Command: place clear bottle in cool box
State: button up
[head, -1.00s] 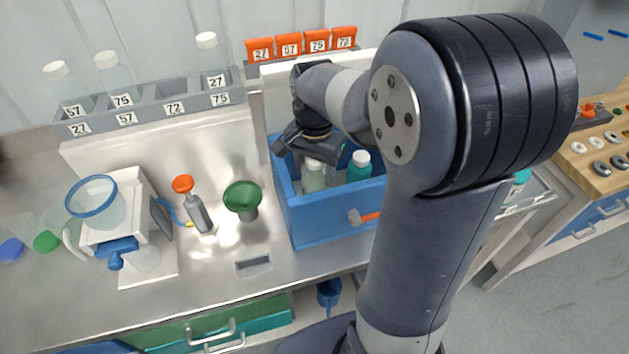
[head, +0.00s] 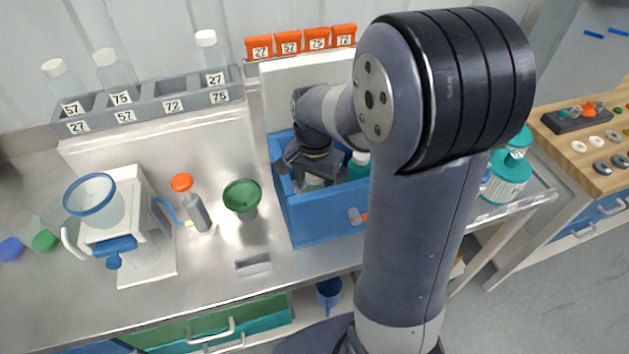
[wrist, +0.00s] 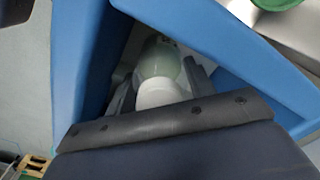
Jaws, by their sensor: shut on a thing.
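The blue cool box (head: 325,217) stands open on the bench. My gripper (head: 306,172) is down inside its left part, and much of the gripper is hidden by the wrist and box wall. The clear bottle (head: 311,182) has a pale greenish body and a white cap. In the wrist view the clear bottle (wrist: 160,62) sits between the two fingers of my gripper (wrist: 162,80), which are shut on it. The blue box walls (wrist: 230,50) surround it. I cannot tell whether its base touches the box floor.
A teal bottle (head: 359,162) with a white cap is also in the box, right of my gripper. A grey rack (head: 150,108) with labelled bottles is behind.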

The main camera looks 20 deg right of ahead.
jog(key=o, duration=1.2)
notch_tip(320, 180, up, 13)
jog(key=shift+r+p, duration=0.1)
jog(key=shift+p, duration=0.2)
